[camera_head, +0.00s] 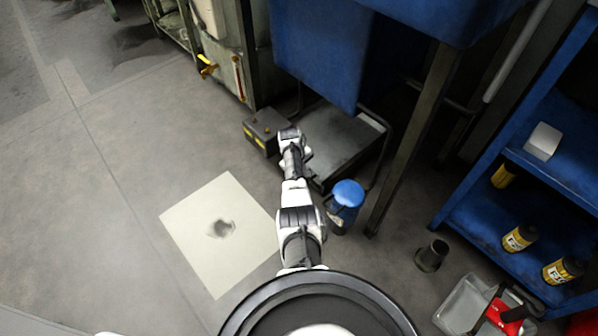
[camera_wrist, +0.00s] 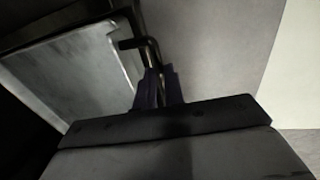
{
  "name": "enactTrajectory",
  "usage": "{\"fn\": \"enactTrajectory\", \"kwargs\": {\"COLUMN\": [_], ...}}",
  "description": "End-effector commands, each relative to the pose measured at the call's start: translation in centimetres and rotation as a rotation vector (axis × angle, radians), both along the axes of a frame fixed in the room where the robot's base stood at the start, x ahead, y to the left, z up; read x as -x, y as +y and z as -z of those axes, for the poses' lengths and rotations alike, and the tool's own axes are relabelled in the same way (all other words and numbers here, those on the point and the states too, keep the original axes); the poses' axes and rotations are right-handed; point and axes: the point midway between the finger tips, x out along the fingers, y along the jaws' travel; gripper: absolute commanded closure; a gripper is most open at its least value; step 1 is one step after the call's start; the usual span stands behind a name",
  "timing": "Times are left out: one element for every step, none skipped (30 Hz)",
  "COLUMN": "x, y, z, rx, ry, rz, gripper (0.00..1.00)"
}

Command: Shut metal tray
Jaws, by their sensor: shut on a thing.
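The metal tray (camera_head: 345,145) is a flat grey pan with a dark tubular rail, sticking out low from under the blue machine. In the wrist view the tray (camera_wrist: 75,72) fills the upper left, with its dark rail along the near side. My gripper (camera_wrist: 158,90) is shut on the tray's rail at its bent corner, with a narrow gap between the fingers where the bar enters. In the head view my arm reaches to the tray's left side, and the fingertips cannot be made out there.
A dark box with yellow marks (camera_head: 262,131) stands left of the tray. A blue-topped canister (camera_head: 346,196) stands close by its front right. A machine leg (camera_head: 415,135) rises at the right, beside a blue shelf (camera_head: 560,165). The floor at the left is open.

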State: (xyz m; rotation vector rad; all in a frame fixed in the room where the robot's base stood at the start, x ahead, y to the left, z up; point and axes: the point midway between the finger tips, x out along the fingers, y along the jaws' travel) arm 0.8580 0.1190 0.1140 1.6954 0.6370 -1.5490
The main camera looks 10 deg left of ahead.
Motion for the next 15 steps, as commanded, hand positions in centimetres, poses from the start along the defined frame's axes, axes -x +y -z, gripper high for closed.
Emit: {"fn": "enactTrajectory", "kwargs": {"x": [-0.44, -0.46, -0.48, -0.49, -0.51, -0.5, -0.48, -0.46, -0.43, -0.41, -0.38, -0.36, -0.35, -0.33, -0.32], "y": [-0.28, -0.29, -0.31, -0.32, -0.32, -0.31, -0.3, -0.28, -0.26, -0.25, -0.24, -0.22, -0.21, -0.19, -0.18], "z": [-0.16, -0.16, -0.18, -0.18, -0.2, -0.19, -0.19, -0.18, -0.17, -0.16, -0.16, -0.14, -0.14, -0.13, -0.13], "rx": [0.002, 0.002, 0.001, 0.002, 0.002, 0.002, 0.001, 0.002, 0.002, 0.001, 0.002, 0.001, 0.001, 0.0, 0.001], "ry": [-0.014, -0.015, -0.015, -0.016, -0.016, -0.016, -0.016, -0.015, -0.014, -0.013, -0.013, -0.012, -0.012, -0.011, -0.01], "rz": [0.002, 0.002, 0.001, 0.001, 0.002, 0.002, 0.002, 0.002, 0.002, 0.002, 0.002, 0.002, 0.002, 0.002, 0.002], "gripper": [1.0, 1.0, 1.0, 0.88, 0.84, 0.79, 0.75, 0.71, 0.67, 0.67, 0.67, 0.67, 0.67, 0.67, 0.67]}}
